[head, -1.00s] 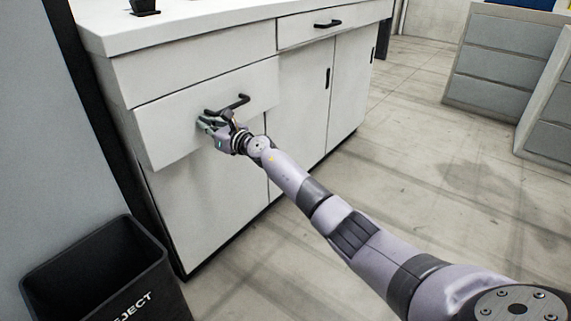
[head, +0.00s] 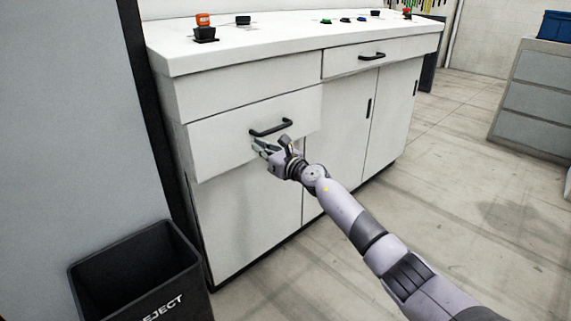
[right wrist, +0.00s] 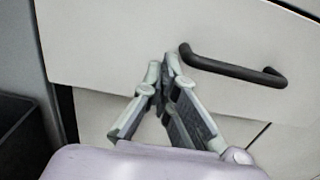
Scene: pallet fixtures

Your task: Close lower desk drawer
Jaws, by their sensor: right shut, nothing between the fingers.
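The lower desk drawer (head: 225,136) is the wide white front at the left of the white desk, below another white panel. Its front seems to stand slightly proud of the cabinet; how far is hard to tell. Its black bar handle (head: 270,128) also shows in the right wrist view (right wrist: 232,70). My right gripper (head: 259,149) is shut and empty, just below the handle's left end, before the drawer front. In the right wrist view its fingertips (right wrist: 163,67) are left of the handle, not around it. Whether they touch the drawer is unclear. My left gripper is not in view.
A black reject bin (head: 140,280) stands on the floor at the lower left, beside a grey panel (head: 65,150). A smaller upper drawer (head: 345,60) and cabinet doors (head: 340,150) lie to the right. Small buttons sit on the desktop (head: 290,38).

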